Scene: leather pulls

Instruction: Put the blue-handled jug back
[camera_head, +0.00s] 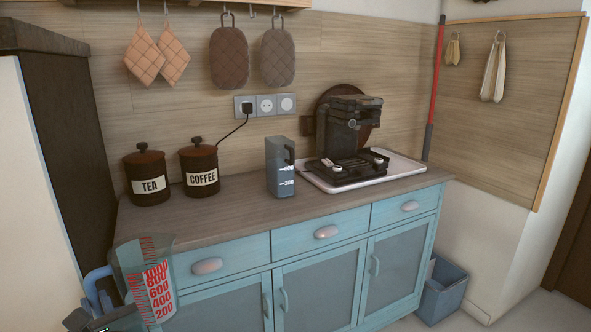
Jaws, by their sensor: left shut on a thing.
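The blue-handled jug (148,277) is a clear measuring jug with red markings, at the lower left of the head view. Its blue handle (93,290) points left. My left gripper (98,313) is at the bottom left edge, shut on the handle; the fingertips are partly cut off by the frame. The jug is held roughly upright, in front of the left end of the blue cabinet (320,265), and appears apart from it. My right gripper is not in view.
On the wooden counter (230,215) stand a tea canister (147,178), a coffee canister (199,170), a grey jug (280,167) and a coffee machine (348,140) on a white tray (405,166). The counter's front left is clear. A blue bin (442,290) stands right of the cabinet.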

